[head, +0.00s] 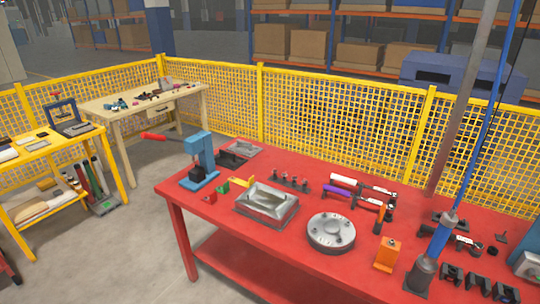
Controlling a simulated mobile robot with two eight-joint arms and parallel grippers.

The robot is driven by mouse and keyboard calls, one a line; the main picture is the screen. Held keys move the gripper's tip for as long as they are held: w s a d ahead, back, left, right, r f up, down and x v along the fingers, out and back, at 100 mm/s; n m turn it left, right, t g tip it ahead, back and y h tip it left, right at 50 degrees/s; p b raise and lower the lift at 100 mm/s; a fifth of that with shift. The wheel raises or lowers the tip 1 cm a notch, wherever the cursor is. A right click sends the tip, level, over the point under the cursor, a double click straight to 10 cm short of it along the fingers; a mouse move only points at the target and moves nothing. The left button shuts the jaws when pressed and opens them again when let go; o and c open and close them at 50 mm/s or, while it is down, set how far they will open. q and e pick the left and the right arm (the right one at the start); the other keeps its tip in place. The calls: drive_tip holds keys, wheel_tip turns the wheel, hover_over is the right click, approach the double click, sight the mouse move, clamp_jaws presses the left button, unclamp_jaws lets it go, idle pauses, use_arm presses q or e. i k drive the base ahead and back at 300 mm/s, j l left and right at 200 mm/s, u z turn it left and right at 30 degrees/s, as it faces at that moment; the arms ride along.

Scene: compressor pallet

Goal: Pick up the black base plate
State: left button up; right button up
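No thing in view is clearly the black base plate. A dark flat piece (232,161) lies on the red table behind the blue lever press (200,158), partly hidden by it. Several small black blocks (452,275) stand at the table's right front, and more dark parts (462,243) lie behind them. I cannot tell whether any of these is the base plate. Neither of my grippers shows in the head view.
The red table (285,248) also holds a grey metal mould (267,203), a round silver disc (331,232), an orange block (387,254) and hand tools. A blue cylindrical tool (433,245) stands at right. Yellow mesh fencing (340,115) runs behind. Grey floor is open at left.

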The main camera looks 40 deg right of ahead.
sight(224, 159)
drive_tip(key=z, duration=1.3)
